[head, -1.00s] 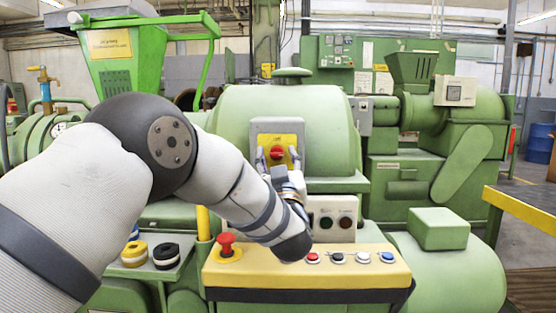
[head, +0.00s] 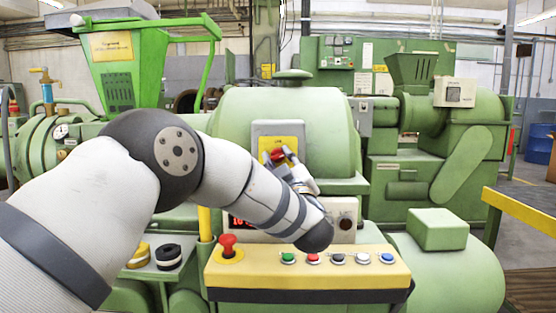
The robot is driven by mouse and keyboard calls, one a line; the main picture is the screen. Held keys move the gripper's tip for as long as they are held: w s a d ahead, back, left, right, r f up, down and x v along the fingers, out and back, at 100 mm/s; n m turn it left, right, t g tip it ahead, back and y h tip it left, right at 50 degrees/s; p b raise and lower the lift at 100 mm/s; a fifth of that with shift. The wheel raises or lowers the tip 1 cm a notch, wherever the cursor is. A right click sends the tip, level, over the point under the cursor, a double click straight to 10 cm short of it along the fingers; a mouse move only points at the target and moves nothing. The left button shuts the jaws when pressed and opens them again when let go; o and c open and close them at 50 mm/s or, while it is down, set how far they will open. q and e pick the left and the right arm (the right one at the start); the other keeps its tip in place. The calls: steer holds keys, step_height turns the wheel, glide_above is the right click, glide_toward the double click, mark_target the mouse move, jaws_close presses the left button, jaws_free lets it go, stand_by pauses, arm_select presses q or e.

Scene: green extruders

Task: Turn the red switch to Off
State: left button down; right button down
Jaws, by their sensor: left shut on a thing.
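The red switch (head: 277,155) sits on a yellow plate (head: 267,145) in a grey box (head: 264,128) on the front of the green machine. My left gripper (head: 283,156) is at the switch, with its fingers shut on the red knob. The fingers and wrist are tilted and hide part of the knob and the lower right of the plate. Any lettering on the plate is too small to read. My right gripper is out of view.
Below stands a yellow console (head: 330,262) with a red mushroom button (head: 227,243) and several small coloured buttons. A display panel (head: 240,222) is partly behind my left arm. A green block (head: 438,229) is at the right.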

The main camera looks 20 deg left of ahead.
arm_select(q)
steer(key=n+g, duration=0.1)
steer(key=n, duration=0.2)
steer(key=n+g, duration=0.1)
steer(key=n, duration=0.1)
steer(key=n+g+p, duration=0.1)
steer(key=n, duration=0.2)
steer(key=shift+d+r+n+g+y, duration=0.15)
steer(key=shift+r+n+g+y, duration=0.15)
steer(key=shift+g+y, duration=0.1)
steer(key=n+g+h, duration=0.1)
steer(key=n, duration=0.3)
steer(key=shift+r+n+g+h, duration=0.15)
steer(key=shift+n+g+h, duration=0.25)
steer(key=shift+n, duration=0.5)
steer(key=c, duration=1.3)
jaws_free()
steer(key=v, duration=1.2)
